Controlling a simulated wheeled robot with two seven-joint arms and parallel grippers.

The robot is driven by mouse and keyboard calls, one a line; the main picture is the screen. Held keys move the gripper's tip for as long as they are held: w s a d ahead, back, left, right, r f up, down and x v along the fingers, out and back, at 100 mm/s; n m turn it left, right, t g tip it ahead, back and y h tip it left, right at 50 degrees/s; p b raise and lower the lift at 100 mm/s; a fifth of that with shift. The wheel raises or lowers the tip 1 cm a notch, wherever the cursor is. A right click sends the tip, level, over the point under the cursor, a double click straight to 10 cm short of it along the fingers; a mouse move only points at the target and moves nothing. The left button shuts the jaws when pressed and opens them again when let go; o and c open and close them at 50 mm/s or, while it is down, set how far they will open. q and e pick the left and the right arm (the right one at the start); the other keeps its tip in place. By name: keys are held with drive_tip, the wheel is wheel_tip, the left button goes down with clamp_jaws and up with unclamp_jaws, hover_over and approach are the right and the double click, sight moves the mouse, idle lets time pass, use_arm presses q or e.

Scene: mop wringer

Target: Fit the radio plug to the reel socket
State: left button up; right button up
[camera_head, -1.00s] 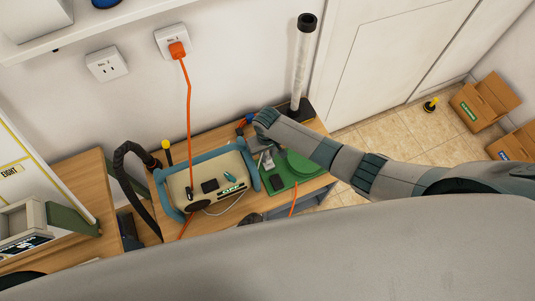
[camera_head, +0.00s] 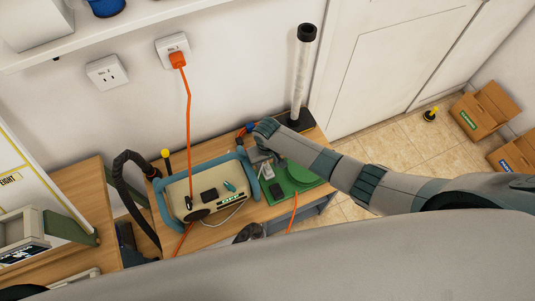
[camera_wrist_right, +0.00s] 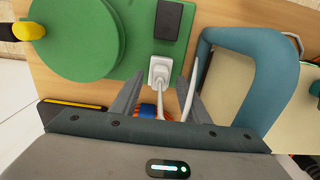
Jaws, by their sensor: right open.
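The radio (camera_head: 207,194) is a beige box with a teal frame, standing on the wooden bench; part of it shows at the right of the right wrist view (camera_wrist_right: 285,80). The green reel (camera_head: 295,178) lies to its right, and its round drum shows in the right wrist view (camera_wrist_right: 75,38). A white plug (camera_wrist_right: 160,70) with a white cord is at the edge of the reel's green base. I cannot tell whether it is seated in a socket. My right gripper (camera_head: 263,152) is above the reel's edge, its open fingers (camera_wrist_right: 160,88) on either side of the plug. My left gripper is not in view.
A black hose (camera_head: 125,180) curves left of the radio. A pale upright tube (camera_head: 303,75) stands behind my right gripper. Cardboard boxes (camera_head: 484,108) are on the floor at right.

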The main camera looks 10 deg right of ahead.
drive_tip(key=shift+r, duration=0.35)
wheel_tip(320, 180, up, 17)
drive_tip(key=b, duration=0.2)
drive_tip(key=shift+f, duration=0.15)
drive_tip(key=shift+s, duration=0.1)
idle(0.7)
